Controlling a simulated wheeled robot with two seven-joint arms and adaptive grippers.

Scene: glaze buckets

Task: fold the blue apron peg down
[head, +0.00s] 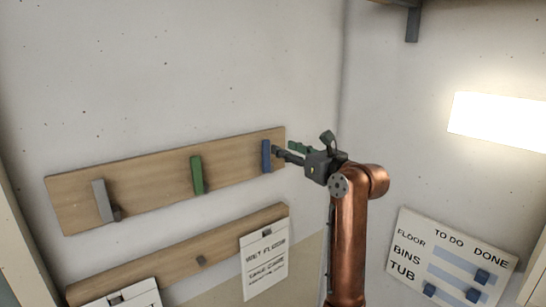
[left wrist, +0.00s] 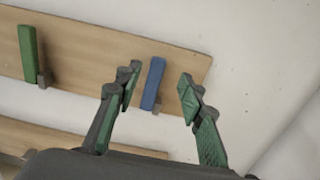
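The blue peg (head: 266,155) stands upright, against the right end of the upper wooden board (head: 150,188). It also shows in the left wrist view (left wrist: 152,83), with its small mount at its lower end. My left gripper (head: 290,152) is just right of the blue peg in the head view. In the left wrist view its fingers (left wrist: 158,86) are spread, one to either side of the peg, with clear gaps. I cannot tell whether a finger touches the peg. My right gripper is not in view.
A green peg (head: 197,175) and a grey peg (head: 102,201) are on the same board. A lower board (head: 180,262) carries hanging paper signs (head: 265,264). A white chart (head: 445,262) with blue blocks is at lower right. The wall above the pegs is clear.

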